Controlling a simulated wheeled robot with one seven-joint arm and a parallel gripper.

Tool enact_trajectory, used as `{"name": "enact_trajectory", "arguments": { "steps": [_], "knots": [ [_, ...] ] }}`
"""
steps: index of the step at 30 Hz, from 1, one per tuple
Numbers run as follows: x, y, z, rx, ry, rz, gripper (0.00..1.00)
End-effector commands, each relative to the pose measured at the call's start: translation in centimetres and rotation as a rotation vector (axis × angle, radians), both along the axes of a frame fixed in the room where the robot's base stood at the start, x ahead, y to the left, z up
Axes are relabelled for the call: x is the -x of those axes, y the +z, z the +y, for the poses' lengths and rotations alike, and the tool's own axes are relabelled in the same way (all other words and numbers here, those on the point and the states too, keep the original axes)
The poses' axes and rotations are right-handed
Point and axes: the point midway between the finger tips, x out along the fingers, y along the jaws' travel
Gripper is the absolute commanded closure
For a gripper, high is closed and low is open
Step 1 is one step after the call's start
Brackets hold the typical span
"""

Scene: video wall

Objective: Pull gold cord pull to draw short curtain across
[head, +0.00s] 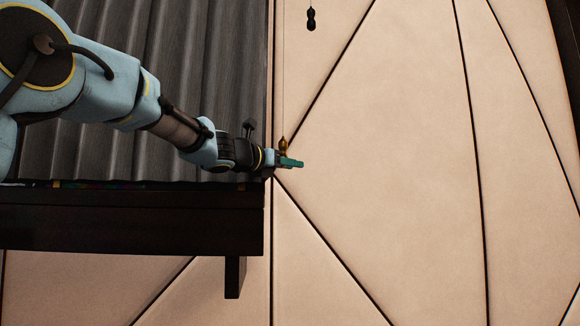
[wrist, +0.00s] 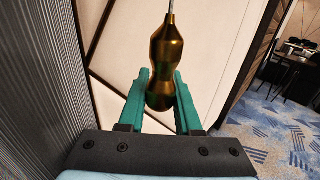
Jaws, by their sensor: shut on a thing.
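The gold cord pull (head: 283,143) hangs on a thin cord at the right edge of the dark frame in the head view. In the wrist view the gold cord pull (wrist: 166,52) stands upright, its lower bulb between the green fingers. My gripper (head: 290,162) is shut on its lower part, and the wrist view also shows my gripper (wrist: 162,92) around it. The grey pleated curtain (head: 200,60) hangs behind my arm in the head view and along the left side of the wrist view (wrist: 40,90).
A black cord pull (head: 310,19) hangs higher up, right of the gold one. A dark ledge (head: 130,218) runs below the curtain. Beige wall panels (head: 400,150) fill the right. The wrist view shows blue patterned carpet (wrist: 270,130) and a dark table (wrist: 298,65) far right.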

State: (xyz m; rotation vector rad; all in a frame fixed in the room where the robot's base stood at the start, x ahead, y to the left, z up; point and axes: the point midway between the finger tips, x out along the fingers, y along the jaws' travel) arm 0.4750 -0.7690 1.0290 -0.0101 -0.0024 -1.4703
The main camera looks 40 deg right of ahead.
Motion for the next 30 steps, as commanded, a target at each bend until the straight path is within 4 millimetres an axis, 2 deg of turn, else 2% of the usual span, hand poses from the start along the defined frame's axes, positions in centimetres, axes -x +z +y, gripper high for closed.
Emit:
{"name": "enact_trajectory", "arguments": {
  "steps": [1, 6, 7, 14, 23, 26, 30],
  "knots": [
    [0.0, -1.1, -0.2, -0.014, -0.003, 0.006, 1.0],
    [0.0, -1.2, -0.2, -0.016, -0.003, 0.008, 1.0],
    [0.0, -1.2, -0.3, -0.016, -0.003, 0.008, 0.63],
    [0.0, -0.8, -0.2, -0.011, -0.002, 0.005, 0.38],
    [0.0, -0.6, 0.1, -0.008, -0.001, 0.004, 0.37],
    [0.0, -0.6, 1.1, -0.009, 0.001, 0.003, 0.37],
    [0.2, -0.6, 3.6, -0.009, 0.003, 0.002, 0.37]
  ]
}}
